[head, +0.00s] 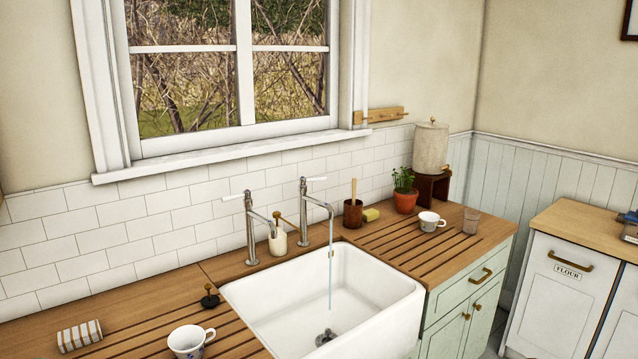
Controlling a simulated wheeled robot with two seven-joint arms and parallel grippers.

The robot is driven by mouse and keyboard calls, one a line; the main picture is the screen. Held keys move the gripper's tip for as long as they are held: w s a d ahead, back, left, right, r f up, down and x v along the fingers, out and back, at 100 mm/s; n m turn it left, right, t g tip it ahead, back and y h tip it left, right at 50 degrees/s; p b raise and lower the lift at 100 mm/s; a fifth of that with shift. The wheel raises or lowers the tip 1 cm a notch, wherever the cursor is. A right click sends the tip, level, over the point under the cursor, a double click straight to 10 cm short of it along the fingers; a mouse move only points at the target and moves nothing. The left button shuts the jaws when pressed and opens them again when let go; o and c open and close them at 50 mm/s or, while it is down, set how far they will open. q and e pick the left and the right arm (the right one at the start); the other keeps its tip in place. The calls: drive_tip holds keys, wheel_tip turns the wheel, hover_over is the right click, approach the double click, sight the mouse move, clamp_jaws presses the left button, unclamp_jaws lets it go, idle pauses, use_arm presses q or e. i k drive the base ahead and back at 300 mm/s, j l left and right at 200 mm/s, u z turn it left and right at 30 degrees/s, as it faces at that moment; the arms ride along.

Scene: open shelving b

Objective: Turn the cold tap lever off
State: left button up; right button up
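Two metal pillar taps stand behind the white sink (407,306). The left tap (251,236) has a white-tipped lever (232,197) pointing left, and no water shows from its spout. The right tap (303,216) has a white-tipped lever (317,179) pointing right. I cannot read any hot or cold mark on either tap. Neither of my grippers is in view.
A soap bottle (278,240) stands between the taps. A brush pot (353,214), yellow sponge (371,215), potted plant (405,200), cup (428,222) and glass (471,221) stand right of the sink. A mug (187,342), striped roll (80,336) and dark plug (210,299) are on the left.

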sight(313, 180)
drive_tip(key=l+u, duration=0.1)
drive_tip(key=u, duration=0.25)
drive_tip(key=l+u, duration=0.1)
drive_tip(key=u, duration=0.25)
drive_tip(key=l+u, duration=0.1)
drive_tip(key=u, duration=0.25)
drive_tip(key=l+u, duration=0.2)
drive_tip(key=l, duration=0.2)
drive_tip(key=k+l+u, duration=0.2)
drive_tip(key=l, duration=0.15)
drive_tip(key=l+u, duration=0.2)
drive_tip(key=l, duration=0.2)
drive_tip(key=k+l+u, duration=0.2)
drive_tip(key=l, duration=0.15)
drive_tip(key=l+u, duration=0.2)
drive_tip(key=l, duration=0.2)
drive_tip(key=k+l, duration=0.15)
drive_tip(key=l, duration=0.2)
drive_tip(key=k+l, duration=0.35)
drive_tip(key=l, duration=0.3)
drive_tip(key=k+l, duration=0.2)
drive_tip(key=l, duration=0.15)
drive_tip(key=u, duration=0.05)
